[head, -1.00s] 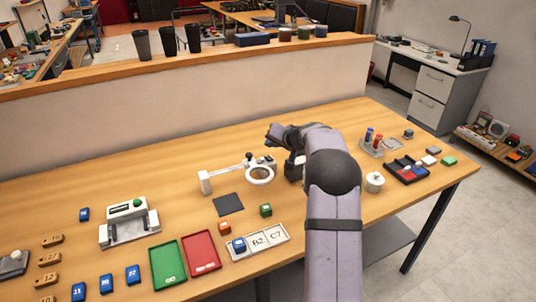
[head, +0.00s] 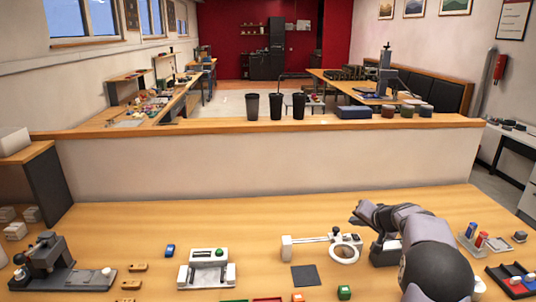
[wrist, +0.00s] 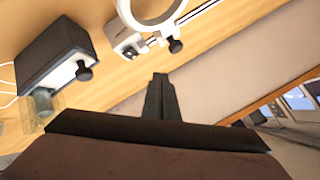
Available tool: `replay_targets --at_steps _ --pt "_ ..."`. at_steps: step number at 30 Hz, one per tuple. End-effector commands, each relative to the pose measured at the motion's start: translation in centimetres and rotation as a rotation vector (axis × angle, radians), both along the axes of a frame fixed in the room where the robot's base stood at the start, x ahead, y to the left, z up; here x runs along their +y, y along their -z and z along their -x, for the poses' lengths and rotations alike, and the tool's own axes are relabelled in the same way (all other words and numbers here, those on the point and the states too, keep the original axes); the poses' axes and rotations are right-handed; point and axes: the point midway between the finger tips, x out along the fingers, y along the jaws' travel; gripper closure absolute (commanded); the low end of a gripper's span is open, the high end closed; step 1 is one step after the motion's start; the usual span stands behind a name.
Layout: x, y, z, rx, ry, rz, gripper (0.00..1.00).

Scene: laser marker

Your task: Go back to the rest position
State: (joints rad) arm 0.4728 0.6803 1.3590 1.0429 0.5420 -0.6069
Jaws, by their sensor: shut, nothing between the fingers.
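My gripper (head: 358,214) is at the end of my bent arm, on the right of the head view, above the table (head: 110,222). It points left toward the low wall. In the wrist view its dark fingers (wrist: 160,95) are together with nothing between them. A white ring magnifier (head: 343,252) stands on the table just left of and below my arm; its ring (wrist: 152,8) shows at the top of the wrist view. A dark box with a pale face (head: 387,250) is partly hidden by my arm; a dark box (wrist: 60,58) also shows in the wrist view.
A low wall (head: 270,165) runs behind the table. A holder with red and blue items (head: 476,240) is at right.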

Motion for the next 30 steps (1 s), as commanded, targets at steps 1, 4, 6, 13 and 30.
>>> replay_targets --at_steps 1,4,6,13,30 --pt "1.8 0.0 0.8 0.029 -0.029 0.002 1.00" --pt "5.5 0.8 3.4 0.107 -0.093 0.016 1.00" --pt "8.4 1.4 5.9 0.173 -0.143 0.028 1.00" --pt "16.5 3.9 17.0 0.412 -0.319 0.106 1.00" --pt "20.3 8.4 41.3 0.813 -0.591 0.390 1.00"
